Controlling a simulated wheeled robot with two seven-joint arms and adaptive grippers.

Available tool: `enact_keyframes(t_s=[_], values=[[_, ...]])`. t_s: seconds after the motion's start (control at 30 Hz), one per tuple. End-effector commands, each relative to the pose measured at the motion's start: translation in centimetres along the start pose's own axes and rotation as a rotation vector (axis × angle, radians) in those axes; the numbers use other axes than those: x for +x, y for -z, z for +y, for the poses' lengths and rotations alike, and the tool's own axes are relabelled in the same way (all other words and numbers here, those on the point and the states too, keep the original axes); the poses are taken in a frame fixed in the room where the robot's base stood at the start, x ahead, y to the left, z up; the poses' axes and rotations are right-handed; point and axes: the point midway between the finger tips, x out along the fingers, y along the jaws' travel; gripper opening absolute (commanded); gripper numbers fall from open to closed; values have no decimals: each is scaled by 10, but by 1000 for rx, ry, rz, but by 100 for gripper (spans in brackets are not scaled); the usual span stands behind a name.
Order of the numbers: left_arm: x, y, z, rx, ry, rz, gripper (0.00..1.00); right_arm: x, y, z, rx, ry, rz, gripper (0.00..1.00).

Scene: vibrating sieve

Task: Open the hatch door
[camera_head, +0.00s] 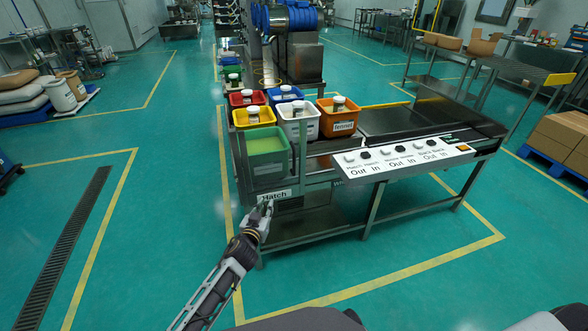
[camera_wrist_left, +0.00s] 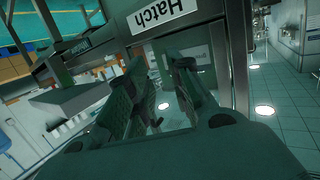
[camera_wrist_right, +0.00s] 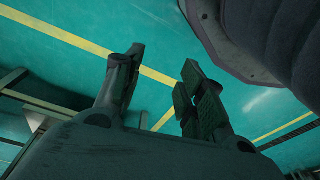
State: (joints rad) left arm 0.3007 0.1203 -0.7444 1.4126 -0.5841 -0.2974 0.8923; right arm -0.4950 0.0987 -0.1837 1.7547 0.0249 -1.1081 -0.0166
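A white label reading "Hatch" (camera_head: 274,197) is on the metal front of the machine's left end, and it also shows upside down in the left wrist view (camera_wrist_left: 161,14). A dark panel (camera_head: 291,204) lies just below and right of it. I cannot make out a separate hatch door edge or handle. My left gripper (camera_head: 266,206) is at the label's lower left, in front of the machine. In the left wrist view its two fingers (camera_wrist_left: 162,75) are apart below the label, with nothing clearly held. My right gripper (camera_wrist_right: 160,72) is open and empty above the floor, outside the head view.
Coloured bins with jars, including a green bin (camera_head: 265,150) and an orange bin (camera_head: 338,118), stand on the machine's table. A white control panel (camera_head: 405,158) with several knobs runs along its front right. Green floor in front is clear. Boxes (camera_head: 562,133) stand far right.

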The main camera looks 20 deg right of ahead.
Motion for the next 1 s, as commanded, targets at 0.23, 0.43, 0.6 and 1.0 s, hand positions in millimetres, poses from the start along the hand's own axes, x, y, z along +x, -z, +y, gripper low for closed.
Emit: enact_keyframes(t_s=[0.23,0.43,0.6,1.0], values=[[1,78,46,2,-73,156,21,-27,13,-6,0,13,7,40],[-3,102,60,-1,-98,199,21,-39,16,-8,0,16,7,40],[-4,104,61,-1,-99,201,21,-40,16,-8,0,16,7,40],[-3,103,62,-1,-98,200,21,-41,17,-8,-1,17,6,40]])
